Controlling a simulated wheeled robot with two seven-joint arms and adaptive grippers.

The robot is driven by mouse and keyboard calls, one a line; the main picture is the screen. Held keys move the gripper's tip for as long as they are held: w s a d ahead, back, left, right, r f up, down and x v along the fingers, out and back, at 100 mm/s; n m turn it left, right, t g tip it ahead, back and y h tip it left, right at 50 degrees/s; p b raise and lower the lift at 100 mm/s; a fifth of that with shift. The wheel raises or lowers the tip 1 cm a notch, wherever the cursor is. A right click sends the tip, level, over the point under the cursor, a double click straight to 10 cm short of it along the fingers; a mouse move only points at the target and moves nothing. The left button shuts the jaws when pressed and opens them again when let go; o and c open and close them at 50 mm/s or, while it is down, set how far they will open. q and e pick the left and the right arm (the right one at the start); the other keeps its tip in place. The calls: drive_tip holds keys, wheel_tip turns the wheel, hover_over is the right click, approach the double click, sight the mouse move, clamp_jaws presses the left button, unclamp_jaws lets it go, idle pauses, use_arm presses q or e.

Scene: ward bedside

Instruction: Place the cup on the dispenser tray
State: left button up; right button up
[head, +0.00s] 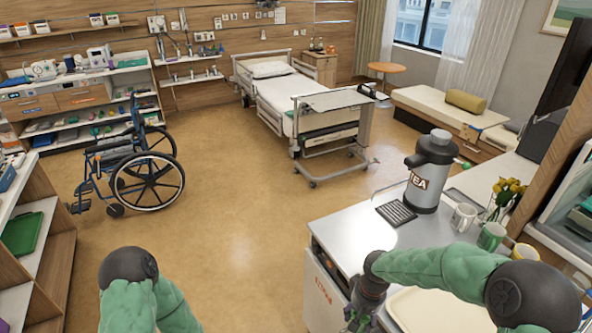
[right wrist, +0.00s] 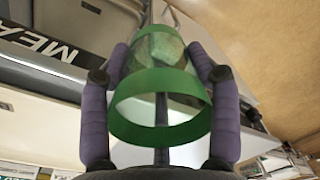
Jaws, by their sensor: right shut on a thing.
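A grey dispenser (head: 430,170) marked TEA stands on the counter. Its dark slatted tray (head: 397,213) lies in front of it, with nothing seen on it. My right gripper (head: 360,322) is low at the counter's left edge, to the front and left of the tray. In the right wrist view my right gripper (right wrist: 160,75) has its purple fingers on both sides of a clear cup (right wrist: 157,95) with green bands and is shut on it. The cup cannot be made out in the head view. My left arm shows at the lower left, but its gripper is out of view.
A white mug (head: 463,217), a green mug (head: 490,236) and a yellow mug (head: 525,252) stand right of the tray. Yellow flowers (head: 507,190) are behind them. A cream tray (head: 440,312) lies at the counter's front. The counter left of the dispenser tray is clear.

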use_arm(q)
drive_tip(key=shift+f, duration=0.3)
use_arm(e)
drive_tip(key=shift+f, duration=0.25)
use_arm(q)
drive_tip(key=shift+r, duration=0.1)
